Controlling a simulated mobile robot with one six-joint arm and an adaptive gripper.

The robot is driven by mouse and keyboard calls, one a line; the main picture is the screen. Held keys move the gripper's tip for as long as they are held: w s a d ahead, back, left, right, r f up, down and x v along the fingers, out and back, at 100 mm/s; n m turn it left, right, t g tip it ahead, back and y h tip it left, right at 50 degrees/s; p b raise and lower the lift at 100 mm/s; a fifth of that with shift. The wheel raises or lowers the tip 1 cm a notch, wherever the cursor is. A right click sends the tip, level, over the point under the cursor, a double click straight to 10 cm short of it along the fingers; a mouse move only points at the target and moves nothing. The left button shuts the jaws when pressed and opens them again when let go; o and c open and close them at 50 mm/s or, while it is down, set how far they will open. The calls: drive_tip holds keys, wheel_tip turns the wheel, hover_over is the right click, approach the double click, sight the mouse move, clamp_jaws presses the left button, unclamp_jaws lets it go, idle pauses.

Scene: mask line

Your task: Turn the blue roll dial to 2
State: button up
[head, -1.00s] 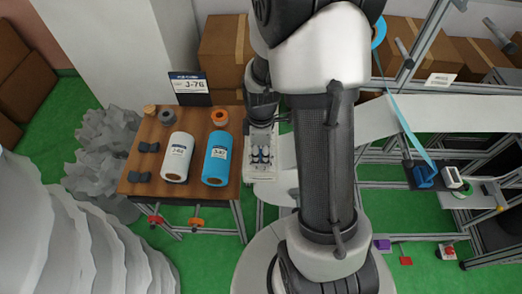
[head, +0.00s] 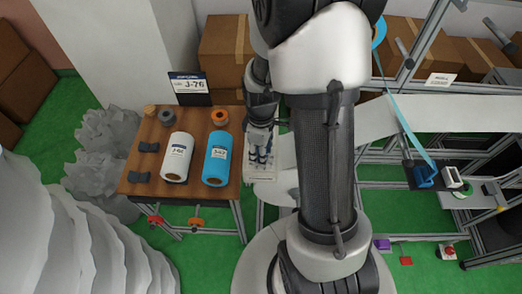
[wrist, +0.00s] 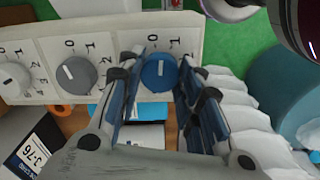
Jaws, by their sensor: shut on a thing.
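The blue dial (wrist: 158,73) sits on a pale control panel (wrist: 115,38). Its white mark points roughly up, towards the 0 end of its scale; the exact setting is hard to read. My gripper (wrist: 161,62) has its two fingers on either side of the blue dial and is closed on it. In the head view my gripper (head: 260,146) is down at the panel (head: 262,180), hiding most of the dials. A grey dial (wrist: 68,74) and a white dial (wrist: 14,79) stand to the left of the blue one.
A wooden table (head: 185,199) left of the panel carries a white roll (head: 177,157), a blue roll (head: 216,158) and smaller rolls. A sign reading J-76 (head: 189,88) stands behind it. A blue strip (head: 405,118) runs down at the right.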

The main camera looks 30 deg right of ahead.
drive_tip(key=m, duration=1.2)
drive_tip(key=shift+m, duration=0.3)
idle(0.4)
drive_tip(key=o, duration=1.1)
wheel_tip(320, 180, up, 12)
drive_tip(key=shift+r, duration=0.1)
